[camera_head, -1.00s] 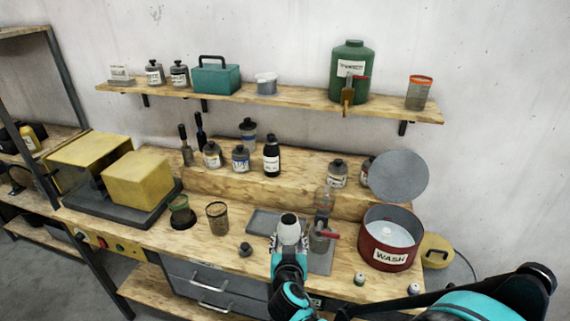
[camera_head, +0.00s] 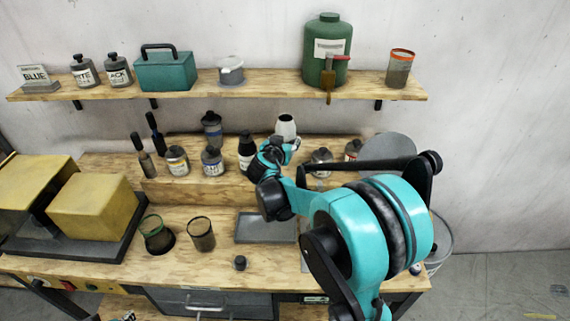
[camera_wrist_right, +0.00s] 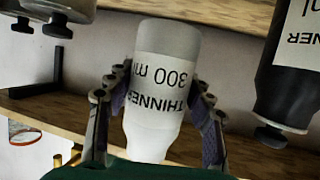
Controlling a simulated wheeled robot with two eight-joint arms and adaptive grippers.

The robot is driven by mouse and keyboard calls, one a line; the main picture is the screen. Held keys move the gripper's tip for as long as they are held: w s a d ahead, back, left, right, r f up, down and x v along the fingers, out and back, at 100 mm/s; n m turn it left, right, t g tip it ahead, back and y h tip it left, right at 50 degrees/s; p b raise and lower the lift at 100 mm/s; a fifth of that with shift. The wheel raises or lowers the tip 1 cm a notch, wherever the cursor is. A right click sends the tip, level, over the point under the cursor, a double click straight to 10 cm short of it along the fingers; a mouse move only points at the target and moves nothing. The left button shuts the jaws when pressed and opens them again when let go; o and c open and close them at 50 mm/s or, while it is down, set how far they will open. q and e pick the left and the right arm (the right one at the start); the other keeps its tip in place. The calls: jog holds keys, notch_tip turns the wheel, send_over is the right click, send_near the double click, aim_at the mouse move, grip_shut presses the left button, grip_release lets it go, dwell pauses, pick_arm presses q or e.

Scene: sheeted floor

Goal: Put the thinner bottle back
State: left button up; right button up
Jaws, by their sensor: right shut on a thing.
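The thinner bottle (camera_head: 286,127), pale with a grey end and a label reading THINNER 300 ml, is held in my right gripper (camera_head: 284,144). In the right wrist view the fingers of the right gripper (camera_wrist_right: 155,115) are shut around the thinner bottle (camera_wrist_right: 165,75), one on each side. The bottle is at the raised wooden step (camera_head: 200,190), right of a black bottle (camera_head: 246,150). The black bottle also shows in the right wrist view (camera_wrist_right: 295,75), apart from the held one. Whether the held bottle touches the step is hidden by my arm. My left gripper is out of view.
Several small labelled jars, such as one (camera_head: 177,160), stand on the step. The wall shelf (camera_head: 200,97) above carries a green jug (camera_head: 328,55) and a teal toolbox (camera_head: 165,70). A grey tray (camera_head: 262,228) and a small black cap (camera_head: 240,262) lie on the bench.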

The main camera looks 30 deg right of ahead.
notch_tip(320, 180, down, 7)
jog(key=shift+b, duration=0.95)
jog(key=shift+f, duration=0.3)
jog(key=shift+f, duration=0.1)
jog(key=o, duration=1.6)
jog(key=shift+c, duration=0.2)
